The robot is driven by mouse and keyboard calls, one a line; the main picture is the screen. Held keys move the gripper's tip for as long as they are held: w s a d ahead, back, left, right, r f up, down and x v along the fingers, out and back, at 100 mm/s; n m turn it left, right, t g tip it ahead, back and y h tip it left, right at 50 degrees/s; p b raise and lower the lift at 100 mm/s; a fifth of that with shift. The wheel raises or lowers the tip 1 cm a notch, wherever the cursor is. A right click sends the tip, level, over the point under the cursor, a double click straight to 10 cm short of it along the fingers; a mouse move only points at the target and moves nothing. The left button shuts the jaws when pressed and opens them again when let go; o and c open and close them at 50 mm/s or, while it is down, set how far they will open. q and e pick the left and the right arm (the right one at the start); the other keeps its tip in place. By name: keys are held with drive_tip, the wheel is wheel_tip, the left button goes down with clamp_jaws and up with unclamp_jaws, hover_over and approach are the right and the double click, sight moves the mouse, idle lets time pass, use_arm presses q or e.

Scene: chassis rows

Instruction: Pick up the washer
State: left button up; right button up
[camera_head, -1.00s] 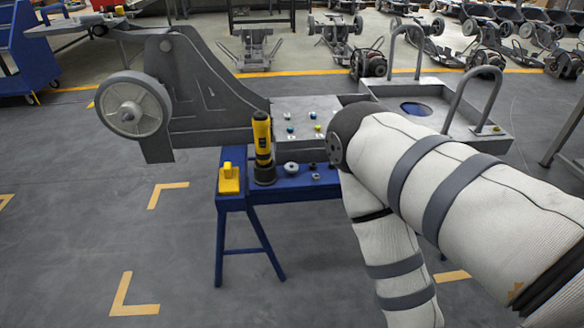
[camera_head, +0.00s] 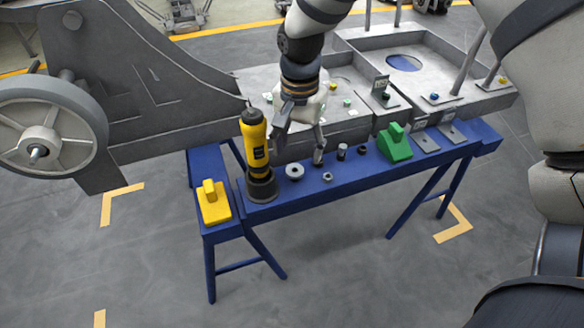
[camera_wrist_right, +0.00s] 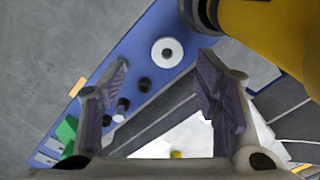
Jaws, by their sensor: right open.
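The washer (camera_head: 295,171) is a light grey ring with a dark centre, lying flat on the blue bench just right of the yellow and black tool. In the right wrist view the washer (camera_wrist_right: 167,52) shows as a whitish disc, beyond and between the two fingers. My right gripper (camera_head: 299,147) is open and empty above the bench, close to the washer and apart from it as far as I can tell. Its two spread fingers (camera_wrist_right: 163,78) also show in the right wrist view. My left gripper is not in view.
The yellow and black tool (camera_head: 256,150) stands upright close left of the washer. A yellow block (camera_head: 213,203) is at the left end of the blue bench (camera_head: 300,192). Small dark parts and a green block (camera_head: 394,143) are to the right. A grey chassis (camera_head: 360,130) stands behind.

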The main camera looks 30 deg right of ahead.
sight(295, 173)
drive_tip(key=f, duration=0.4)
drive_tip(key=w+f, duration=0.1)
drive_tip(key=f, duration=0.1)
drive_tip(key=shift+a+b, duration=0.1)
drive_tip(key=shift+b, duration=0.25)
drive_tip(key=c, duration=1.3)
drive_tip(key=shift+o, duration=0.2)
drive_tip(key=shift+r, duration=0.1)
